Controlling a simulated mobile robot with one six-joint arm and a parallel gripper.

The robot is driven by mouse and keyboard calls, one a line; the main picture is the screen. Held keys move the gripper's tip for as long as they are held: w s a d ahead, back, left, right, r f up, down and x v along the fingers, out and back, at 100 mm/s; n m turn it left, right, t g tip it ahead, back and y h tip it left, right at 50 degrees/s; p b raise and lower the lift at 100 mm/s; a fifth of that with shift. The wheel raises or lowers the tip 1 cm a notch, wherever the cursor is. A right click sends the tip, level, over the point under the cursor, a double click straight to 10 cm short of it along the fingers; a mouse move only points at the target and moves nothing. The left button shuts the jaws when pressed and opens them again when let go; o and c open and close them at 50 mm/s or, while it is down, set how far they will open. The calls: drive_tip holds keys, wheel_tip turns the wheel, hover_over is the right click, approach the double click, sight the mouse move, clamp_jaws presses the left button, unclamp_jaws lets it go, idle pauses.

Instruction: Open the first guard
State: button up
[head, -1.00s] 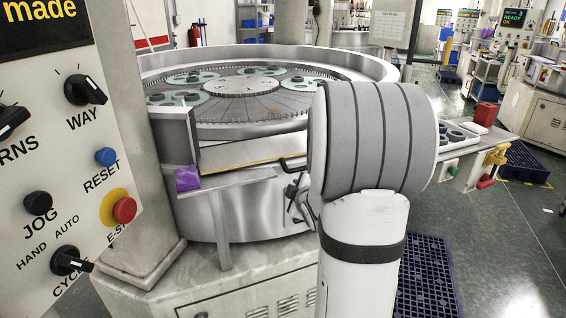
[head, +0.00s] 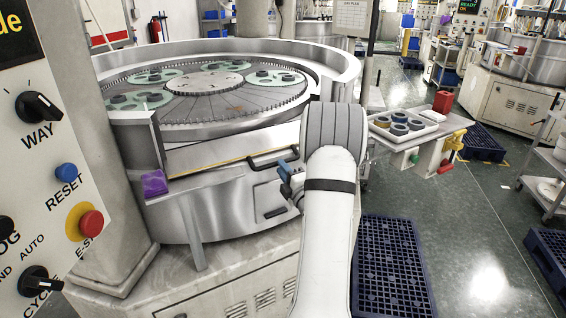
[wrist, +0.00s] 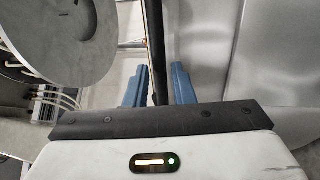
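The guard on the round lapping machine is a low metal front section (head: 205,155) with a yellowish strip along it. A black bar handle (head: 262,161) sits at its right end. My gripper (head: 287,177) is at the right end of this handle, partly hidden behind my forearm. In the wrist view its two blue fingers (wrist: 160,86) stand apart. A dark bar (wrist: 155,45), seemingly the handle, runs between them, with gaps visible on both sides.
The control panel (head: 45,170) with knobs and a red stop button stands close on the left. A purple block (head: 154,184) rests by the guard's left end. A tray of rings (head: 402,126) is on the right. A blue pallet (head: 392,265) lies on the floor.

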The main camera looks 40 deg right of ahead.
drive_tip(key=shift+x, duration=1.1)
clamp_jaws()
